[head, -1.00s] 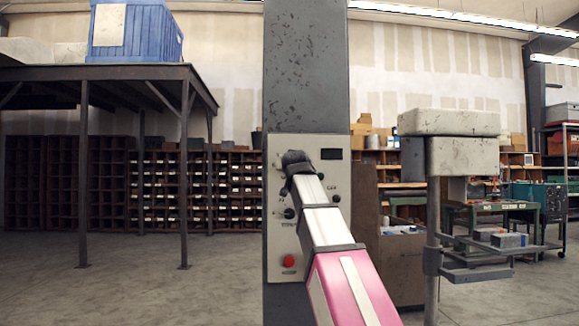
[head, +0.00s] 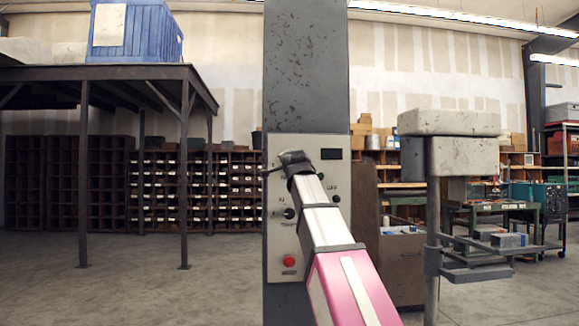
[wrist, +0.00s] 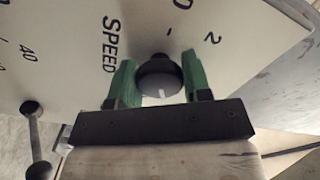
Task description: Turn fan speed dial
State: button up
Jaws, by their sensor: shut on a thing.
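The fan speed dial (wrist: 158,75) is a dark round knob with a pale pointer mark, on a light panel (wrist: 70,60) lettered "SPEED" and "2" in the wrist view. My gripper (wrist: 160,72) has its green fingers on either side of the dial and is shut on it. The pointer mark faces down in that picture. In the head view my gripper (head: 292,160) is at the upper part of the control panel (head: 277,243) on a grey column. There my gripper and arm hide the dial.
The panel also bears a toggle switch (head: 289,213), a red button (head: 289,261), a dark display (head: 331,154) and a small dark knob (head: 336,198). A lever (wrist: 33,135) stands out left of my gripper in the wrist view. Open floor lies left of the column.

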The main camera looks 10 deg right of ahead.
jog(key=m, duration=0.5)
jog(key=shift+f+m, duration=0.1)
jog(key=shift+m, duration=0.3)
dwell(0.4)
jog(key=o, duration=0.9)
jog(key=shift+s, duration=0.1)
jog(key=s, duration=1)
jog(key=shift+s, duration=0.35)
